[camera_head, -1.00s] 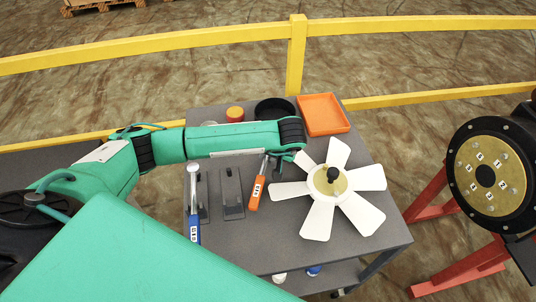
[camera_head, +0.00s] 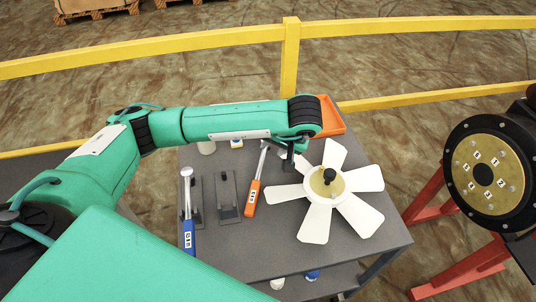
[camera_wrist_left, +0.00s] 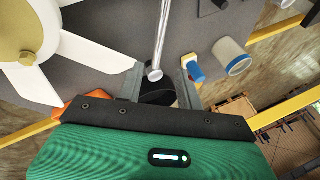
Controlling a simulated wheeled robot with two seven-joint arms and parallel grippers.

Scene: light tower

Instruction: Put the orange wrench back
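The orange wrench (camera_head: 252,198), with an orange handle and a thin metal shaft, lies on the grey table beside a dark holder plate (camera_head: 227,197). Its metal shaft (camera_wrist_left: 163,35) points toward my gripper in the left wrist view, its rounded end between the fingers in the picture. My left gripper (camera_head: 289,158) hangs just right of the shaft's far end in the head view. Its two fingers (camera_wrist_left: 158,86) are apart, with nothing visibly clamped. I cannot tell the height gap to the wrench. My right gripper is not in view.
A blue wrench (camera_head: 188,235) lies at the table's left by another dark plate (camera_head: 197,214). A white fan (camera_head: 316,205) fills the right. An orange tray (camera_head: 331,122) is partly behind my arm. A white cup (camera_wrist_left: 231,56) and blue-white object (camera_wrist_left: 193,69) stand near the gripper.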

